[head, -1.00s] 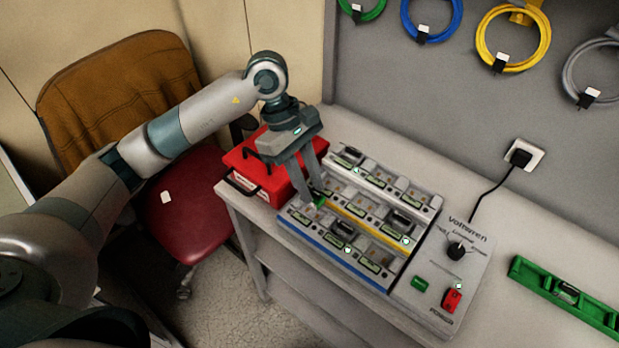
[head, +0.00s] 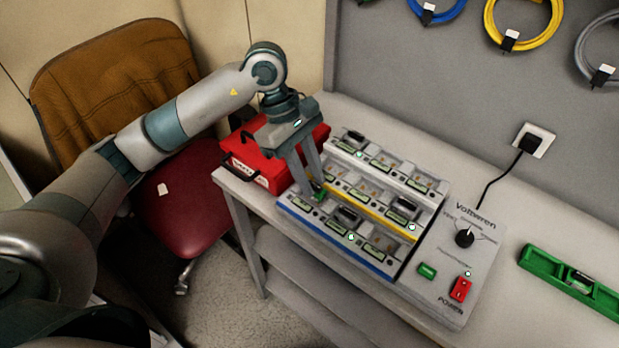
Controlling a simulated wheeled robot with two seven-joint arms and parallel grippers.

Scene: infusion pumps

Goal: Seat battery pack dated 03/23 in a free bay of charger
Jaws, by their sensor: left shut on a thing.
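The charger (head: 437,252) is a grey unit on the bench with three stepped rows of bays, the front edged in blue and the middle in yellow. Dark packs sit in some bays: one in the front row (head: 347,215), one in the middle row (head: 404,208) and one in the back row (head: 354,138). Other bays look empty. My left gripper (head: 314,189) points down at the charger's left end, shut on a small green-and-dark battery pack (head: 319,193). Its date is not legible, and I cannot tell whether it touches a bay. My right gripper is out of view.
A red case (head: 257,160) stands close behind and left of my left gripper. The control panel has a knob (head: 465,238) and a red power switch (head: 461,288). A green level (head: 572,281) lies at right. A red chair (head: 180,210) stands left of the bench.

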